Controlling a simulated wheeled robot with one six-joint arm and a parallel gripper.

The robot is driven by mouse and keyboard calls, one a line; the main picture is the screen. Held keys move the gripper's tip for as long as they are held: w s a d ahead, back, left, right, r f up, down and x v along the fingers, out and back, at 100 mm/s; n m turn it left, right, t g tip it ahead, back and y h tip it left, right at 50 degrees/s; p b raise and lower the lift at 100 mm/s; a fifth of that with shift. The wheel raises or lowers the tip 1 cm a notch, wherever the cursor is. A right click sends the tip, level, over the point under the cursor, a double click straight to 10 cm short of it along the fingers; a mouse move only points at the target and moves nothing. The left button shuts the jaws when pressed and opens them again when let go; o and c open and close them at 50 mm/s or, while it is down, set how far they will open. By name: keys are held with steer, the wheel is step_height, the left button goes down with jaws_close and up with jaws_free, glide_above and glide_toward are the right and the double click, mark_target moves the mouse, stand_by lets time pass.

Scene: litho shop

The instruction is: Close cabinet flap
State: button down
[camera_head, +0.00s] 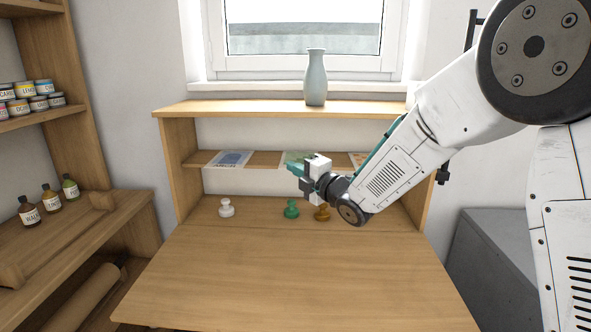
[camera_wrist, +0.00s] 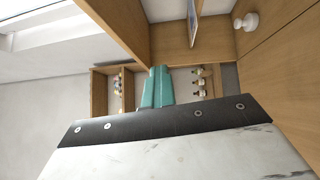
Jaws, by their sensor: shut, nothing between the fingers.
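The wooden cabinet (camera_head: 180,165) stands below the window. Its flap (camera_head: 300,275) is folded down and lies about flat toward me, so the inside is open. My gripper (camera_head: 296,170) is shut and empty, with teal fingers pointing left. It hovers in front of the cabinet's shelf, above the stamps, apart from the flap as far as I can see. In the wrist view its fingers (camera_wrist: 157,88) are together and point along the cabinet toward the side shelving. Part of the wooden surface shows at the right there.
A white stamp (camera_head: 226,208), a green stamp (camera_head: 291,208) and an ochre stamp (camera_head: 322,212) stand inside behind the flap. Printed sheets (camera_head: 231,158) lie on the inner shelf. A pale vase (camera_head: 315,78) stands on top. Shelving with bottles (camera_head: 51,198) and ink tins (camera_head: 38,103) is left.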

steer(key=c, duration=1.7)
jaws_free()
steer(key=shift+v, duration=3.9)
